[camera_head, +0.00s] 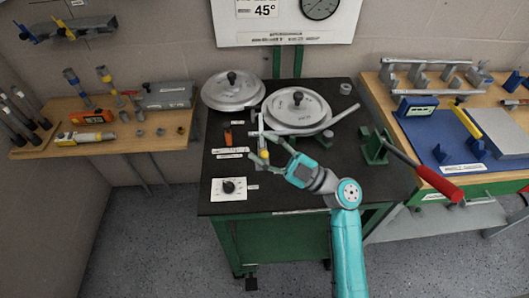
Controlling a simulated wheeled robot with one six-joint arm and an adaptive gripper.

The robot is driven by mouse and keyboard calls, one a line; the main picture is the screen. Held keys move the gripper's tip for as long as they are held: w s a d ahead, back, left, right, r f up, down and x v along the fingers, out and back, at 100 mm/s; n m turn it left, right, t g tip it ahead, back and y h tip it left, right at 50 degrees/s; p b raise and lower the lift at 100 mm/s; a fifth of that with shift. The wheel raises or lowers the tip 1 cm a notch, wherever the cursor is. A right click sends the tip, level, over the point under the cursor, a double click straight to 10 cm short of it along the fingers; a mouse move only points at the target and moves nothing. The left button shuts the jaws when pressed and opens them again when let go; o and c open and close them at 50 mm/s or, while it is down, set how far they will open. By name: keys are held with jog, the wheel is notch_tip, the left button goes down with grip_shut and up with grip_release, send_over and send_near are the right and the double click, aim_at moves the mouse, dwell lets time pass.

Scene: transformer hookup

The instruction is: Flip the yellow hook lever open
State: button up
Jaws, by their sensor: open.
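A small yellow part (264,155), which looks like the hook lever, stands on the black bench top below a thin upright grey piece. My gripper (262,147) is open, its fingers reaching left on either side of the yellow part as seen from here. I cannot tell whether they touch it. The fingers partly hide the lever, and its exact tilt is too small to make out.
Two round grey lids (232,90) with black knobs lie behind. A long grey bar (315,127) crosses near my gripper. A green stand (376,147) with a red-handled lever (440,184) is at right. A dial plate (229,188) sits front left.

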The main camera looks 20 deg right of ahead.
aim_at(265, 150)
notch_tip(265, 150, up, 8)
jog(key=shift+f, duration=0.1)
jog(key=shift+f, duration=0.1)
dwell(0.3)
jog(key=s+d+f+n+g+h, duration=0.25)
jog(key=d+f+g, duration=0.4)
jog(key=f, duration=0.35)
jog(key=shift+m+t+y, duration=0.25)
jog(key=shift+t+y, duration=0.2)
jog(key=shift+x, duration=3.55)
jog(key=shift+s+a, duration=0.1)
grip_shut()
